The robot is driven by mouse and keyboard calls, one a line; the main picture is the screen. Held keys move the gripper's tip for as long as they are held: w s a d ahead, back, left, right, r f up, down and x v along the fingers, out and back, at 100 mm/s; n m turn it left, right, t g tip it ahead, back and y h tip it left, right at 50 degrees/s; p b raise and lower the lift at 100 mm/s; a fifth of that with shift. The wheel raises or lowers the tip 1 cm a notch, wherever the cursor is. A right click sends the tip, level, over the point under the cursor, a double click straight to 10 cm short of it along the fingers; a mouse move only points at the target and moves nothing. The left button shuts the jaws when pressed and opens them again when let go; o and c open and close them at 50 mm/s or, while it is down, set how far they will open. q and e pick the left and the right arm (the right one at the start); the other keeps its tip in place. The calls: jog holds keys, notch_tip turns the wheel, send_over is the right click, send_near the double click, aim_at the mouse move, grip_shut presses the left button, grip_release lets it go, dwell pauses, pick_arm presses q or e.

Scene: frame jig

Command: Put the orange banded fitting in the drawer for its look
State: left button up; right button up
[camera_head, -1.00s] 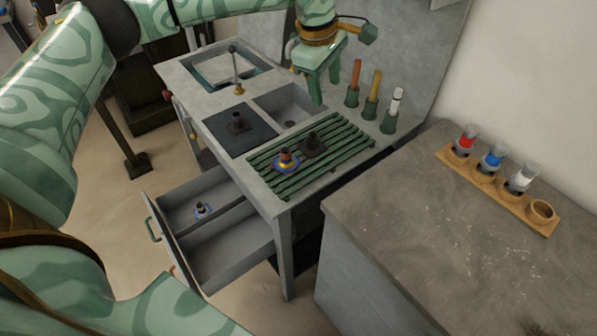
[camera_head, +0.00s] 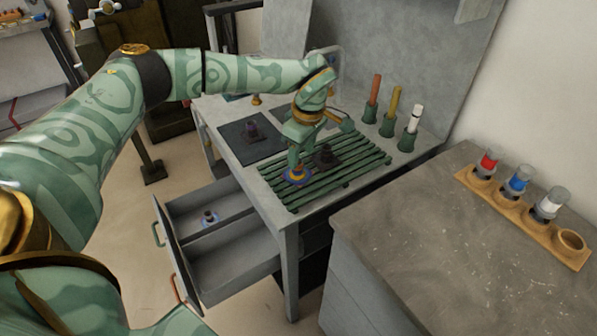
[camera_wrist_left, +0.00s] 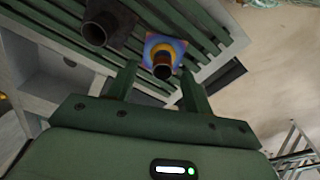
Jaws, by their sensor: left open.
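The orange banded fitting (camera_head: 297,176) stands upright on the green slatted rack (camera_head: 357,168), near its left end. It has a blue flange, an orange-yellow band and a dark tube; it also shows in the left wrist view (camera_wrist_left: 162,60). My left gripper (camera_head: 300,158) is open just above it, its fingertips pointing down. In the wrist view the fitting is seen beyond and between the two fingers (camera_wrist_left: 160,82), not gripped. The drawer (camera_head: 240,262) is pulled out below the bench, with two compartments. A blue-based fitting (camera_head: 209,217) lies in the far compartment. My right gripper is not in view.
A dark fitting (camera_head: 326,157) stands on the rack close to the right of the banded one. Another dark fitting (camera_head: 251,131) stands on a dark mat (camera_head: 236,147). Upright handles (camera_head: 391,112) line the back. A wooden holder with jars (camera_head: 522,217) sits on the right counter.

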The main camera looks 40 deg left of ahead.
pick_arm(q)
jog(key=f, duration=0.1)
jog(key=f+b, duration=0.1)
jog(key=f, duration=0.1)
jog(key=a+f+b, duration=0.1)
jog(key=shift+s+f, duration=0.15)
jog(key=shift+s, duration=0.1)
jog(key=shift+f, duration=0.35)
jog(key=shift+r, duration=0.15)
grip_shut()
